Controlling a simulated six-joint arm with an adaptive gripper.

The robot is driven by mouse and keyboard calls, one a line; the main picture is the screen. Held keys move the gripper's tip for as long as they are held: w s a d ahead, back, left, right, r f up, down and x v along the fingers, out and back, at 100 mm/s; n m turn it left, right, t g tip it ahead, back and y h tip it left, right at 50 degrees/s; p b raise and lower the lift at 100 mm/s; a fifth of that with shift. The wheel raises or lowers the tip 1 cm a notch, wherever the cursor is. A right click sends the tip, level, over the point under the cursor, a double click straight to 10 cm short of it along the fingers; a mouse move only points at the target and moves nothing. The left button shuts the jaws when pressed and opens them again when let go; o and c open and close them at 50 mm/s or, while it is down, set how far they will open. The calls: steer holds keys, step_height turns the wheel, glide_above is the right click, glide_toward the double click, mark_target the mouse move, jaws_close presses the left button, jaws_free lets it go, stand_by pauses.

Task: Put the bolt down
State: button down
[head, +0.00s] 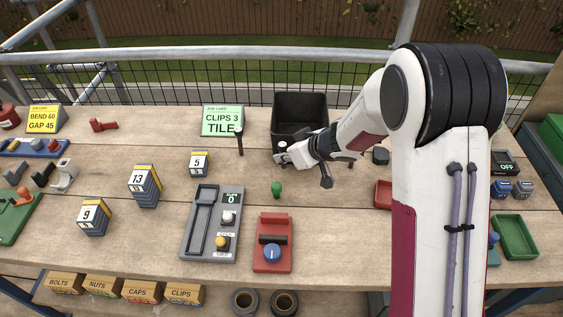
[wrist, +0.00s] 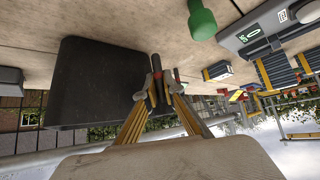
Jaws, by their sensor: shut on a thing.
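My gripper (head: 284,152) is at the front left of a black bin, low over the bench. In the wrist view my gripper (wrist: 158,82) is shut on a small dark piece, the bolt (wrist: 157,92), mostly hidden between the fingertips. In the head view the bolt cannot be made out. The black bin (wrist: 100,85) fills the left of the wrist view, beside and behind the fingertips; it also stands at the back of the bench in the head view (head: 300,106).
A green peg (head: 277,188) stands in front of my gripper. A dark upright post (head: 239,142) and the clips card (head: 222,121) are to the left. A red fixture (head: 273,243) and a grey fixture (head: 212,222) lie nearer. Bare wood lies around the peg.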

steer(key=shift+w+a, duration=0.25)
steer(key=shift+a, duration=0.05)
steer(key=shift+f, duration=0.3)
steer(key=shift+w+f, duration=0.1)
steer(key=shift+f, duration=1.35)
steer(key=shift+f, duration=0.3)
steer(key=c, duration=2.3)
jaws_free()
steer(key=shift+r, duration=0.15)
